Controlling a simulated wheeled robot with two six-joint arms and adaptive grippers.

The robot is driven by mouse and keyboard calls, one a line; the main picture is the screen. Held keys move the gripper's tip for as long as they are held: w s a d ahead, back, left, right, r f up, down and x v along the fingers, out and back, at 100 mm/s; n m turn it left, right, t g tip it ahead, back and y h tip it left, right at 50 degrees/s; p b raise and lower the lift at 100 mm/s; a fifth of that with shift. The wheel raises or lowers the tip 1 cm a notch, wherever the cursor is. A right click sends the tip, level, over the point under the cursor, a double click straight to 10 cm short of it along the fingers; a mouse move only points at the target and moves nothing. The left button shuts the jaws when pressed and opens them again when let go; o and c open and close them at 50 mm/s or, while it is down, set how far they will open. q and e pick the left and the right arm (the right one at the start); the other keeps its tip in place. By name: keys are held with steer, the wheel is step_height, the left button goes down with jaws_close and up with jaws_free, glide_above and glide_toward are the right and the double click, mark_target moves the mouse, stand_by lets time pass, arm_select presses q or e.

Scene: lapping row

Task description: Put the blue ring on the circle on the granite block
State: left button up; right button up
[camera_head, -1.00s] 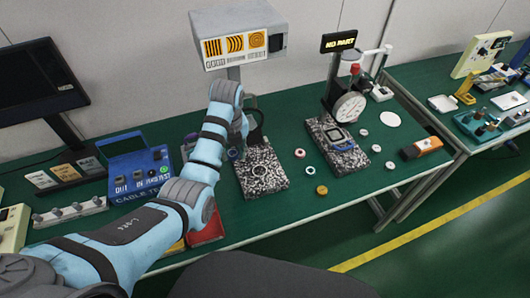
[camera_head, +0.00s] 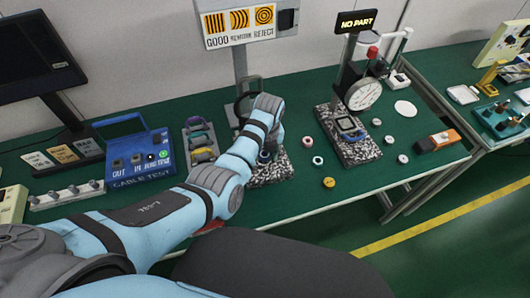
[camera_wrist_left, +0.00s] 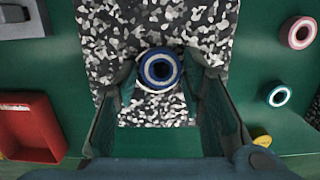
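The blue ring (camera_wrist_left: 160,70) lies between my left gripper's fingertips in the left wrist view, and both fingers appear to touch it. My left gripper (camera_head: 266,155) is over the left speckled granite block (camera_head: 272,174) in the head view, where the arm hides much of the block. The white circle (camera_wrist_left: 148,107) on the granite block (camera_wrist_left: 110,35) shows partly below the ring in the wrist view; the ring covers the rest. I cannot tell whether the ring touches the granite. My right gripper is not in view.
A second granite block (camera_head: 362,151) carries a dial gauge (camera_head: 364,94). A tray of coloured parts (camera_head: 201,140) stands left.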

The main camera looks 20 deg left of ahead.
arm_select(q)
steer(key=shift+o, duration=0.6)
steer(key=shift+s+r, duration=0.2)
steer(key=shift+s, duration=0.05)
steer(key=shift+s+r, duration=0.1)
steer(key=shift+s, duration=0.05)
steer(key=shift+r, duration=0.35)
step_height(320, 180, up, 11)
steer(key=p, duration=0.4)
steer(key=shift+s+d, duration=0.4)
steer(key=shift+s, duration=0.05)
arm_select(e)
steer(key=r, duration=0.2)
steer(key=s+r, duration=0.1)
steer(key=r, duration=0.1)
